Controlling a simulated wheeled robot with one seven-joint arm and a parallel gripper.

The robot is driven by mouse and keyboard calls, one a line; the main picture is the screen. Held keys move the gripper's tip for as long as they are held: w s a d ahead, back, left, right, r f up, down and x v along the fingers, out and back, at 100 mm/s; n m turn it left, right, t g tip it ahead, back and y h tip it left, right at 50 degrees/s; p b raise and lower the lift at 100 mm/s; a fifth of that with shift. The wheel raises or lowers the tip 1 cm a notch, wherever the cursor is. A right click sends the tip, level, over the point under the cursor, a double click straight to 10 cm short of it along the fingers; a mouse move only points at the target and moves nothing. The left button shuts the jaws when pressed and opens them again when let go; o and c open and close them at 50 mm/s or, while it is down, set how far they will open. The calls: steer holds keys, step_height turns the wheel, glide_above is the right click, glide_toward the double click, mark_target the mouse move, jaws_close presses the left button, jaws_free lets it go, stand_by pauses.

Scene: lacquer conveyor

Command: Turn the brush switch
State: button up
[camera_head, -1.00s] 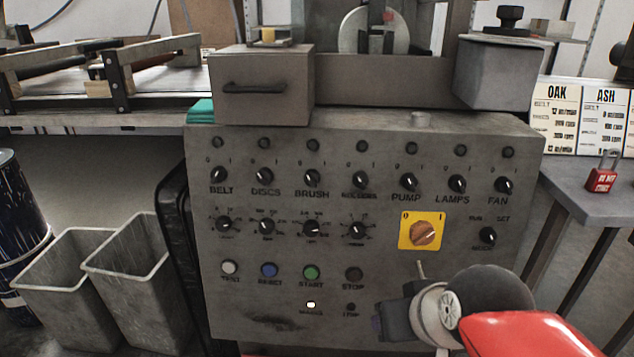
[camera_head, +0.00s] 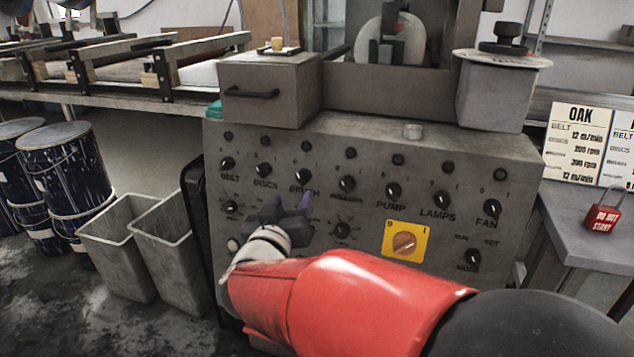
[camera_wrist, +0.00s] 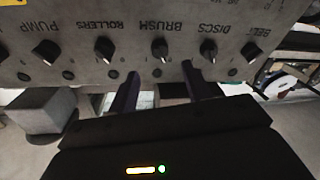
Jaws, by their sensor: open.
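The brush switch (camera_head: 303,175) is a small black rotary knob with a white pointer mark, on the grey panel above the BRUSH label. It also shows in the wrist view (camera_wrist: 160,49), upside down. My gripper (camera_head: 292,199) is open and empty, in front of the panel just below the brush switch. In the wrist view its two dark fingers (camera_wrist: 160,74) point toward the panel, one on each side of the knob's line, with the knob just beyond their tips. I see no contact with the knob. The pointer's exact setting is too small to tell.
The discs knob (camera_head: 264,169) and rollers knob (camera_head: 347,183) flank the brush switch closely. A yellow-plated orange switch (camera_head: 404,243) sits lower right. My arm hides the lower panel buttons. Grey bins (camera_head: 118,240) stand left; a red padlock tag (camera_head: 603,217) is on the right table.

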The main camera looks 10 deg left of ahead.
mark_target(301, 181)
steer(key=w, duration=0.7)
steer(key=shift+w+a, duration=0.2)
steer(key=shift+w, duration=0.1)
steer(key=c, duration=1)
steer(key=shift+o, duration=0.2)
